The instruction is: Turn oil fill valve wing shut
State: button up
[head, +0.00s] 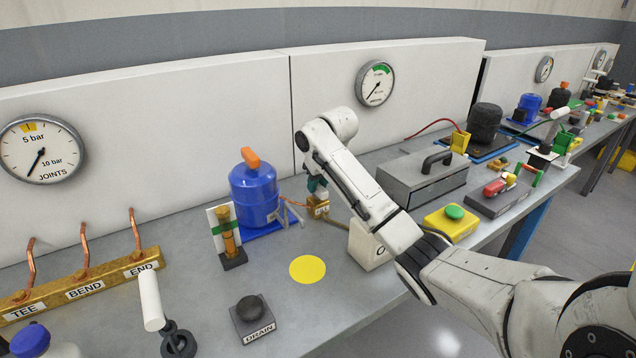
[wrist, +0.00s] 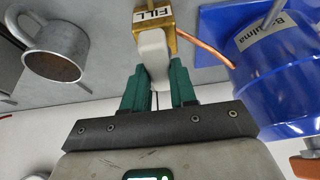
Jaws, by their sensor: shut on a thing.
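The oil fill valve is a small brass block (head: 319,209) with a FILL label, beside the blue tank (head: 253,197). The brass block (wrist: 171,42) and its white wing (wrist: 153,55) also show in the wrist view. A copper pipe (wrist: 208,47) runs from the block to the tank (wrist: 270,65). My gripper (wrist: 158,85) has its green fingers on both sides of the wing and is shut on it. The wing lies roughly in line with the fingers. In the head view my gripper (head: 316,185) is partly hidden behind my arm.
A metal mug (wrist: 57,45) stands left of the valve in the wrist view. Around it are a sight glass (head: 228,235), a yellow disc (head: 308,269), a DRAIN button (head: 252,318) and a grey toolbox (head: 425,180). The white wall panel (head: 230,110) stands behind.

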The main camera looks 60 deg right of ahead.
grip_shut()
jog(key=shift+r+p, duration=0.1)
jog(key=shift+p, duration=0.3)
jog(key=m+p, duration=0.3)
jog(key=shift+w+a+r+g+h, duration=0.1)
jog(key=shift+a+g+h, duration=0.05)
jog(key=shift+g+h, duration=0.25)
jog(key=m+g+p, duration=0.1)
jog(key=m+p, duration=0.1)
jog(key=m, duration=0.1)
jog(key=shift+m+h, duration=0.3)
jog(key=shift+h, duration=0.1)
jog(key=m, duration=0.1)
jog(key=m+g+p, duration=0.1)
jog(key=m, duration=0.1)
jog(key=shift+f+m+g, duration=0.2)
jog(key=shift+m+g, duration=0.1)
jog(key=m+b, duration=0.1)
jog(key=m, duration=0.1)
jog(key=m+g, duration=0.1)
jog(key=m, duration=0.1)
jog(key=shift+w+f+g+b, duration=0.1)
jog(key=shift+g+b, duration=0.2)
jog(key=shift+b, duration=0.05)
jog(key=shift+m+g+b, duration=0.5)
jog(key=shift+m+b, duration=0.4)
jog(key=shift+m, duration=0.9)
